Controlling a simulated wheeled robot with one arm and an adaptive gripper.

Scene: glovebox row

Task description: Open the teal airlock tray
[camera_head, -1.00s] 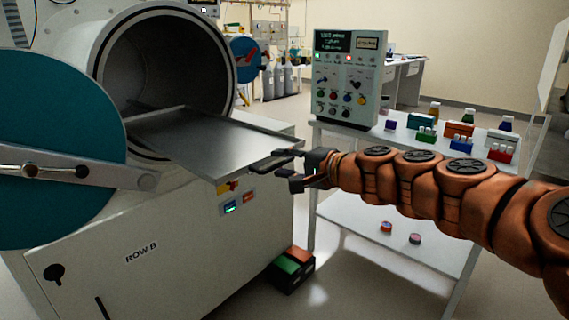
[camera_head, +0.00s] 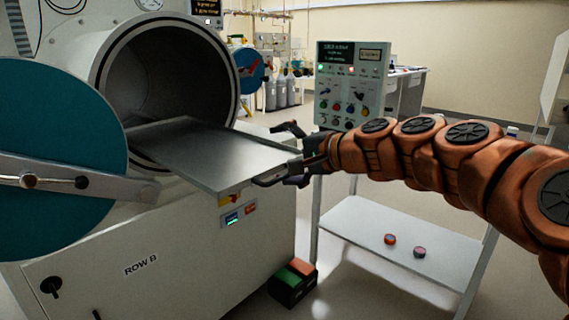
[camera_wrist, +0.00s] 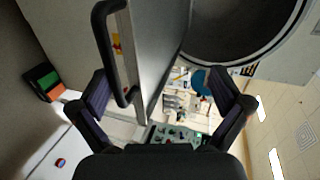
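The metal tray (camera_head: 205,150) sticks far out of the round airlock opening (camera_head: 172,85), level and empty. The teal round door (camera_head: 55,160) stands swung open at left. The tray's black handle (camera_head: 272,180) is on its front edge; in the wrist view the handle (camera_wrist: 108,50) is a long black bar. My gripper (camera_head: 290,155) is at the tray's front right corner, fingers spread wide. In the wrist view my open gripper (camera_wrist: 160,97) has the handle's end and tray edge between its fingers, nearer the left finger. I cannot tell whether they touch.
A control panel box (camera_head: 352,84) stands on a white shelf table (camera_head: 400,255) to the right, partly behind my arm. A black box with green and orange parts (camera_head: 293,282) is on the floor. A second airlock with a blue door (camera_head: 250,72) is farther back.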

